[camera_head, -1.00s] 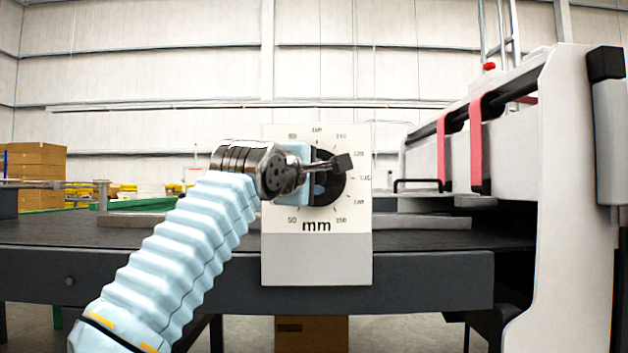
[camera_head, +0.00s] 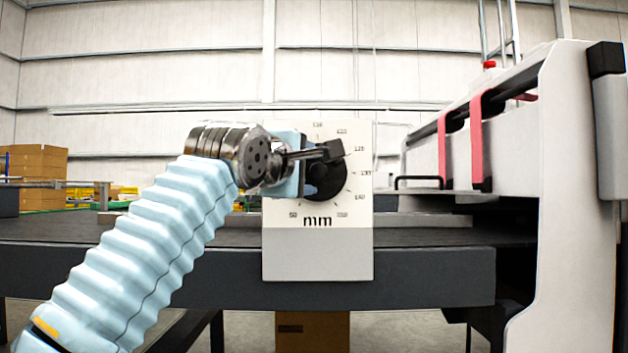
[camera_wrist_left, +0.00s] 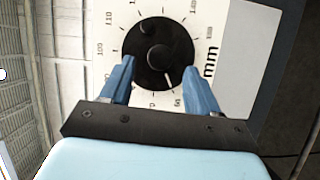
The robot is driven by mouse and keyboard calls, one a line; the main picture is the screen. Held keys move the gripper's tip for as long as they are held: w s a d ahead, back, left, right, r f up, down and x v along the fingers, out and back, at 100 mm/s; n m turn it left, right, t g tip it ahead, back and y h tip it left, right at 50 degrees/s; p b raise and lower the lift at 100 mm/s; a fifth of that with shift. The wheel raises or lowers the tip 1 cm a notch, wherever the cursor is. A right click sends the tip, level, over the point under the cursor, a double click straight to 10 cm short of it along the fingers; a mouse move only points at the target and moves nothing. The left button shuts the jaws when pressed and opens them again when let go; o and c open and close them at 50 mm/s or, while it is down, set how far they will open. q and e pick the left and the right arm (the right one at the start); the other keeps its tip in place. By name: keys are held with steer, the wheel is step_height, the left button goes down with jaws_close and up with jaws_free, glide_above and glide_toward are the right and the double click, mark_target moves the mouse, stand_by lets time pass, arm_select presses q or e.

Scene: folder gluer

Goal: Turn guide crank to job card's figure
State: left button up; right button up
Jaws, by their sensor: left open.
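The guide crank (camera_head: 330,180) is a round black dial on a white plate (camera_head: 318,262) marked "mm", with figures around it. In the left wrist view, the crank (camera_wrist_left: 175,42) has a central hub and a small round knob near its rim. A white pointer line on it lies low in that view, between my fingers. My left gripper (camera_wrist_left: 158,62) is open, its blue fingers on either side of the dial's near part. I cannot tell whether they touch it. In the head view, my left gripper (camera_head: 312,165) partly covers the dial's left side. No job card is identifiable.
A dark machine bed (camera_head: 400,276) runs behind and beside the plate. A white machine frame (camera_head: 575,150) with red belts (camera_head: 475,140) stands at the right. Cardboard boxes (camera_head: 38,162) are at the far left. The space above the plate is clear.

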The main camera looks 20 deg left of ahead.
arm_select(q)
steer(key=s+a+b, duration=0.1)
steer(key=s+b, duration=0.1)
steer(key=s, duration=0.7)
steer(key=shift+s, duration=0.2)
